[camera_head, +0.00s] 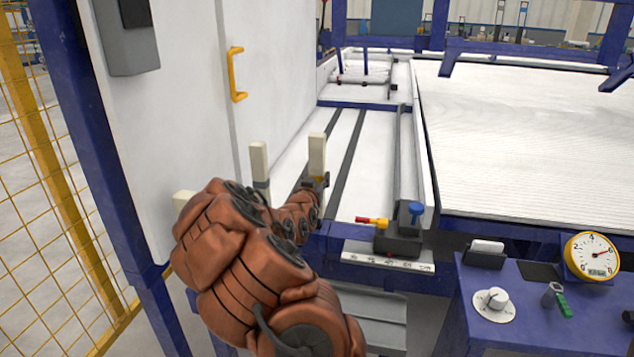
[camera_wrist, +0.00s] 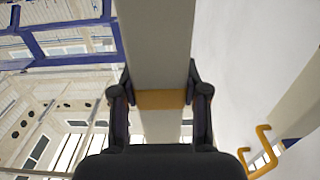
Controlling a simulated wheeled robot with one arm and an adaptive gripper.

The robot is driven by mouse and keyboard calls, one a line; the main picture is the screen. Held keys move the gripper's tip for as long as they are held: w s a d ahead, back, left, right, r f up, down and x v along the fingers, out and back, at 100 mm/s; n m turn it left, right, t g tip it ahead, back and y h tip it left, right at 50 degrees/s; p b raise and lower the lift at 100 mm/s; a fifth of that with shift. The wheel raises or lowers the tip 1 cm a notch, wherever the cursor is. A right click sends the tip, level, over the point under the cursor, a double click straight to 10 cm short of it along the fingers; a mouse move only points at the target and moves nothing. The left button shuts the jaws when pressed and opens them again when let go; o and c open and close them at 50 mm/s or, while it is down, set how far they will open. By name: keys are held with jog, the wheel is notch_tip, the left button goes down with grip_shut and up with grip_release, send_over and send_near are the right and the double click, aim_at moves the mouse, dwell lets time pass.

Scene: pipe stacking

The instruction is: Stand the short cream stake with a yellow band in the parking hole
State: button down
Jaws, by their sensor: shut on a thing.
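A cream stake with a yellow band (camera_wrist: 160,99) is between the two dark fingers of my gripper (camera_wrist: 160,88) in the wrist view. The fingers close on both sides of it at the band. In the head view the cream stake (camera_head: 317,153) stands roughly upright in my gripper (camera_head: 318,183), above the front end of the white bed. Its lower end is hidden behind my gripper and arm. I cannot make out the parking hole in either view.
Another cream post (camera_head: 259,162) stands left of my gripper, and a pale block (camera_head: 183,199) shows farther left behind my arm. A white cabinet with a yellow handle (camera_head: 237,75) borders the left. A blue-knobbed clamp (camera_head: 415,210) and a dial gauge (camera_head: 592,255) are right.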

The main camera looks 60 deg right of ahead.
aim_at(315, 166)
jog(key=shift+r+p, duration=0.9)
jog(key=shift+r, duration=1.35)
